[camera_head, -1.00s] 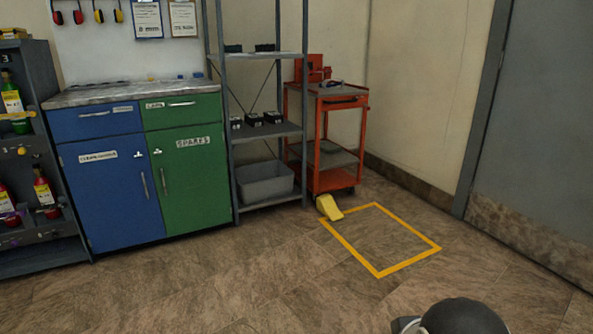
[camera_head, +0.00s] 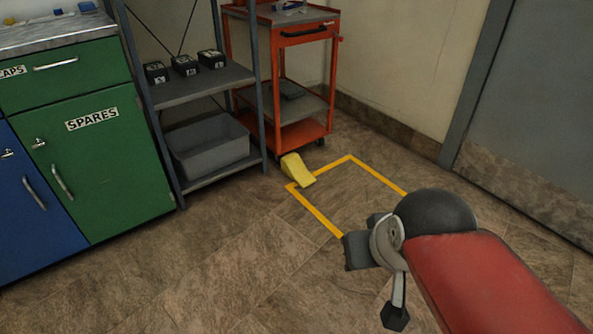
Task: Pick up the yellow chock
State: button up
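The yellow chock (camera_head: 297,170) is a wedge on the brown tiled floor. It sits at the front foot of the orange cart, overlapping the left corner of a yellow floor outline (camera_head: 326,221). My arm enters from the lower right with a red link and a dark round joint. Parts at the arm's end, grey and black, show at the lower middle right, to the right of and nearer than the chock. I cannot make out my gripper's fingertips clearly. Nothing touches the chock from my arm.
The orange cart (camera_head: 305,135) stands behind the chock. A grey shelf rack (camera_head: 205,83) with a grey bin (camera_head: 208,147) and black boxes is left of it. The green cabinet (camera_head: 98,150) is farther left. A grey door (camera_head: 535,110) is at right. The floor in front is clear.

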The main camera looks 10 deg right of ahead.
aim_at(292, 164)
jog(key=i+l+u, duration=0.1)
jog(key=i, duration=0.45)
jog(key=i+l, duration=0.2)
jog(key=i, duration=0.3)
jog(key=i+l+u, duration=0.15)
jog(key=i, duration=0.4)
jog(key=i+l, duration=0.25)
jog(key=i, duration=0.3)
jog(key=i+l+u, duration=0.15)
jog(key=i, duration=0.35)
jog(key=l, duration=0.1)
